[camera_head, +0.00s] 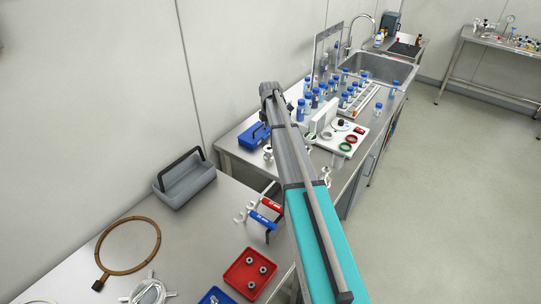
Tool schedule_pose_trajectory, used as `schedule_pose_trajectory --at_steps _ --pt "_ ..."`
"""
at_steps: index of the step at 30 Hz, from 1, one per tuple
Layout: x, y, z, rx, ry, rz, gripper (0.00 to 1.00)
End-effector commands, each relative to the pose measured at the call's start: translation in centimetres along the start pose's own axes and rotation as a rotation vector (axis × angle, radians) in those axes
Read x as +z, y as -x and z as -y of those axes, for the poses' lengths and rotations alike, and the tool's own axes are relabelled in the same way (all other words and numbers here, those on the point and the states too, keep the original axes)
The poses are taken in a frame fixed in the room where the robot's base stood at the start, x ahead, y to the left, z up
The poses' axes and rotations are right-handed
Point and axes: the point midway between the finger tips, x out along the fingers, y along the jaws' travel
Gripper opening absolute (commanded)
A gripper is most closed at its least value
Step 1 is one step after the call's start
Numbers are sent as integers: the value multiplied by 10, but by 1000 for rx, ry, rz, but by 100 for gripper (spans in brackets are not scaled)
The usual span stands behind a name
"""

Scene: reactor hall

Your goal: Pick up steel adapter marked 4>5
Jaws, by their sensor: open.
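A red tray (230,274) lies on the near steel bench. Three small grey ring-like metal parts stand in it: one at the back (250,258), one at the right (262,269) and one at the front (251,285). Their markings are too small to read, so I cannot tell which, if any, is marked 4>5. Small metal pieces (326,172) also show beside my arm, too unclear to identify. My arm crosses the middle of the view, over the benches, and hides part of them. I cannot make out my gripper's fingers.
A grey tote (185,187), a brown ring (104,250), red- and blue-handled tools (264,217) and a blue tray (215,297) share the near bench. The far bench holds a blue box (254,136), blue-capped bottles (394,89) and a sink (385,66). Floor at right is clear.

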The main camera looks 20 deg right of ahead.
Motion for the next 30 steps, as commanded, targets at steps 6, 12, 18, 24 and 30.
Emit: schedule_pose_trajectory --at_steps 6,12,18,24,30 --pt "0 -21 0 0 -1 0 94" --pt "1 -36 0 0 -1 0 94" --pt "1 -51 0 0 -1 0 94" --pt "1 -65 0 0 -2 0 94" --pt "2 -74 1 0 -2 0 94"
